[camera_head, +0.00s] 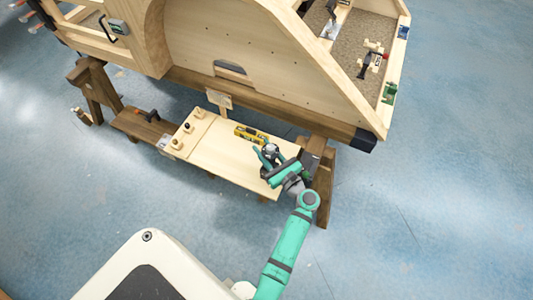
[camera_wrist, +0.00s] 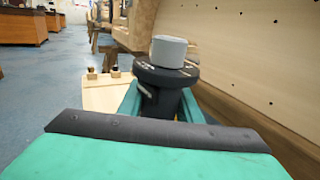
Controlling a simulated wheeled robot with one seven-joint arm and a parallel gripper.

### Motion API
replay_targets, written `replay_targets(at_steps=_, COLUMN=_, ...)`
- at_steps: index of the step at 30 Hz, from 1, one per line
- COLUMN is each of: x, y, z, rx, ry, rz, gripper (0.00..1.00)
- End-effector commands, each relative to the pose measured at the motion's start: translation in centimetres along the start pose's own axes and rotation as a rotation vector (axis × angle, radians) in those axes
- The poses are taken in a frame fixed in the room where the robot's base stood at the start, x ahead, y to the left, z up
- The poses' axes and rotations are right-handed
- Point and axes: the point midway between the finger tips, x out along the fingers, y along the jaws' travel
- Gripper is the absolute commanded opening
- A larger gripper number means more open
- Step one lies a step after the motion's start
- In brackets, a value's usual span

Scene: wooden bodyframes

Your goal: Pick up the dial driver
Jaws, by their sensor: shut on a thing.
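The dial driver (camera_wrist: 168,75) has a dark, marked disc with a grey cylindrical cap on top and a dark body below. In the wrist view it stands roughly upright between the teal fingers of my gripper (camera_wrist: 162,108), which is shut on its body. In the head view my gripper (camera_head: 271,158) is at the right end of the pale wooden board (camera_head: 222,155), with the driver (camera_head: 271,148) between its fingers. I cannot tell whether the driver's base touches the board, as my gripper hides it.
A yellow level (camera_head: 250,134) lies on the board just behind and left of my gripper. Several small wooden knobbed pieces (camera_head: 187,128) stand at its left end. A large wooden bodyframe (camera_head: 245,45) rises behind the board. The blue floor (camera_head: 430,210) is clear at the right.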

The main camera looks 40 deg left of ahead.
Motion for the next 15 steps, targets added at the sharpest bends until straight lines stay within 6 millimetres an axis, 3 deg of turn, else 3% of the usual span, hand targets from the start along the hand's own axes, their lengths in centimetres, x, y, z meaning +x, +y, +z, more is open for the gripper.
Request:
replay_targets(at_steps=7, x=0.0, y=0.0, z=3.4, rx=-0.006, ry=-0.004, rz=0.0, gripper=0.03)
replay_targets(at_steps=15, x=0.0, y=0.0, z=9.8, rx=-0.008, ry=-0.005, rz=0.0, gripper=0.03)
